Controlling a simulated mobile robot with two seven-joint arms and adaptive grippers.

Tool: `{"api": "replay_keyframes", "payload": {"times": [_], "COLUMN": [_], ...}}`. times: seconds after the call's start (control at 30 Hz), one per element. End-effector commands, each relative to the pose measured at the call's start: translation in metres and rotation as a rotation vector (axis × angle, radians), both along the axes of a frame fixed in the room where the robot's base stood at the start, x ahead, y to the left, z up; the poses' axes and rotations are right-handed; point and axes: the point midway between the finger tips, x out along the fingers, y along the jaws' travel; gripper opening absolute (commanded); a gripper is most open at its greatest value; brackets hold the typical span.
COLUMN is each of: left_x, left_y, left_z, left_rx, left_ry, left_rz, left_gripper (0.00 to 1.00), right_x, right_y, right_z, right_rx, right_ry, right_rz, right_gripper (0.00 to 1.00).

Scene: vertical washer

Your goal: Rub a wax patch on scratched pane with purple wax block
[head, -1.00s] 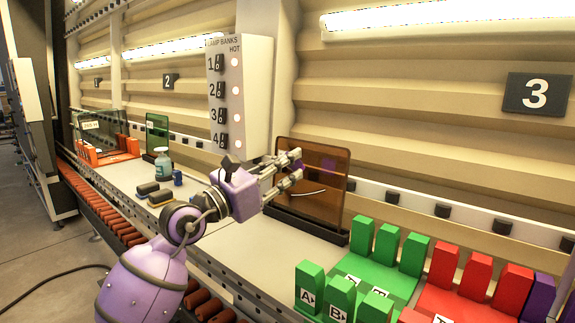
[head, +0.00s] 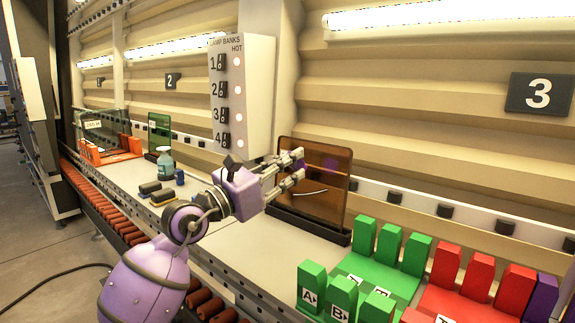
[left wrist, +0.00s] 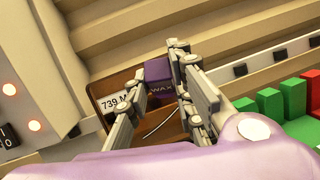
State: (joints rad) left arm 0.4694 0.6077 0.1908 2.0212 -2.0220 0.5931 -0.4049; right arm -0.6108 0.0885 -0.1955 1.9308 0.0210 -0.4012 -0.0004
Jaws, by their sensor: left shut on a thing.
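The scratched pane (head: 335,205) is a brown see-through sheet standing upright in a dark base on the bench. A pale curved scratch (head: 312,192) shows on its lower part, and also in the left wrist view (left wrist: 158,132). My left gripper (head: 300,166) is in front of the pane, above the scratch, shut on the purple wax block (left wrist: 158,76). The block is mostly hidden by the fingers in the head view. A faint purple spot (head: 331,164) shows on the pane right of the fingertips; I cannot tell whether it is wax or a reflection. Contact is unclear.
Green blocks (head: 365,235) and red blocks (head: 480,275) stand at the right front. The lamp switch panel (head: 240,95) rises behind. A roller conveyor (head: 100,205) runs along the front.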

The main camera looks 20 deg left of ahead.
Motion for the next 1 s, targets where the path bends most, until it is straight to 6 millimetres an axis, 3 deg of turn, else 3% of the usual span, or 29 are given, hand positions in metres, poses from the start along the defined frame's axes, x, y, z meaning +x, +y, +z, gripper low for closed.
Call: {"api": "replay_keyframes", "payload": {"times": [0.1, 0.23, 0.6, 1.0], "left_x": [0.002, 0.018, 0.057, 0.07], "left_y": [-0.001, -0.007, -0.021, -0.026], "left_z": [0.0, -0.004, -0.009, -0.01], "left_rx": [0.0, 0.0, 0.0, 0.0], "left_ry": [-0.001, 0.002, 0.001, -0.001], "left_rz": [0.0, -0.001, 0.0, 0.0], "left_gripper": [0.0, 0.0, 0.0, 0.0], "right_x": [-0.016, -0.024, -0.018, -0.018], "right_y": [0.004, 0.006, -0.002, -0.003], "right_z": [-0.014, -0.021, -0.018, -0.018], "right_rx": [0.006, 0.006, -0.006, -0.007], "right_ry": [0.044, 0.064, 0.045, 0.044], "right_rz": [0.004, 0.011, 0.006, 0.003], "right_gripper": [0.4, 0.4, 0.4, 0.4]}}
